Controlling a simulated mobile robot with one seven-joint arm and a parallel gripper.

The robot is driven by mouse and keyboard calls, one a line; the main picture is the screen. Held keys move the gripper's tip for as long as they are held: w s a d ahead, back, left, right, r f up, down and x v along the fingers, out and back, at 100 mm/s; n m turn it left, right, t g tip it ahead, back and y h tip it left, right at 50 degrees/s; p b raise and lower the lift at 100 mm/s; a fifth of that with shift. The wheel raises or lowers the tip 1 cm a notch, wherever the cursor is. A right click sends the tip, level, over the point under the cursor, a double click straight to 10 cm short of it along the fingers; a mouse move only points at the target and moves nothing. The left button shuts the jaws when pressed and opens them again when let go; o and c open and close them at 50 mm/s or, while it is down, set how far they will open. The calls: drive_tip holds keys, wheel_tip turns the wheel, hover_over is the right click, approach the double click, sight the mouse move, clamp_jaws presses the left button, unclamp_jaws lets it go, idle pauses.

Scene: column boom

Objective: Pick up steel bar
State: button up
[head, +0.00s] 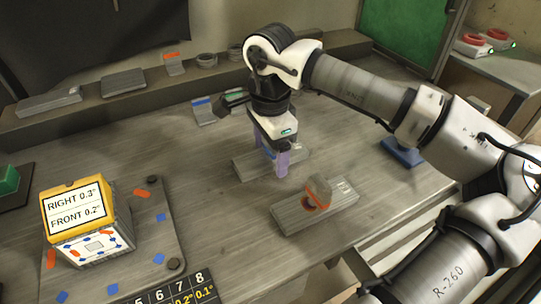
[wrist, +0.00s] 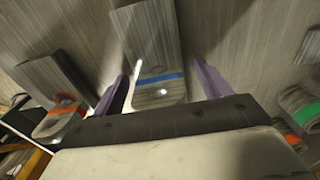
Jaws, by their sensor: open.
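My gripper (head: 273,167), with purple fingers, points down over a flat grey steel bar (head: 244,165) near the middle of the bench. The fingers are open. In the wrist view that bar (wrist: 146,35) runs away from the gripper (wrist: 160,74), and a grey block with a blue stripe (wrist: 158,93) at its near end sits between the fingers. I cannot tell if the fingers touch it. A second steel bar (head: 290,216) lies nearer the front, with an orange-marked grey block (head: 320,187) on it. It also shows at the left in the wrist view (wrist: 55,72).
A yellow-topped box with a label (head: 75,210) stands on a plate at the left. More grey bars (head: 123,82) lie on the back ledge. A blue object (head: 403,152) is right of the gripper. The bench between the box and the bars is clear.

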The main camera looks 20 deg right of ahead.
drive_tip(key=c, duration=1.4)
drive_tip(key=shift+r, duration=0.2)
